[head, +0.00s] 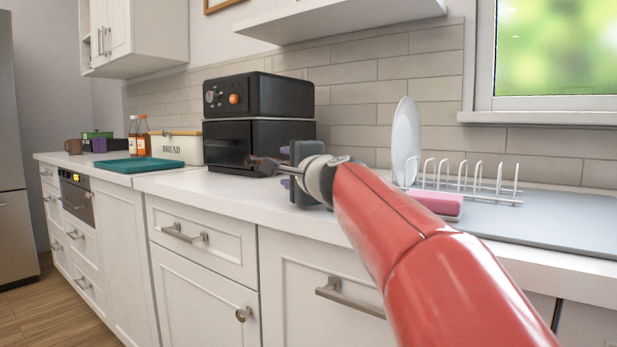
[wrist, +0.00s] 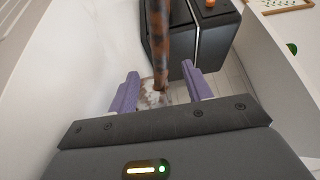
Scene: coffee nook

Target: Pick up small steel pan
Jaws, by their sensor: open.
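My gripper (head: 284,166) points left over the counter, just in front of the black oven, with its purple fingers open. In the wrist view my gripper (wrist: 160,72) has a finger on each side of a long brown mottled handle (wrist: 158,40), with gaps showing beside it. The dark handle (head: 264,163) also shows at the fingers in the head view. A shiny, mottled patch (wrist: 151,97) lies at the handle's lower end; I cannot tell whether it is the small steel pan's body. No pan bowl is clearly visible.
The black countertop oven (head: 260,97) stands close behind my gripper. A teal board (head: 144,165), bottles (head: 143,137) and a bread box (head: 172,148) are to the left. A dish rack (head: 470,180) with a white plate (head: 405,140) and a pink sponge (head: 434,202) is at right.

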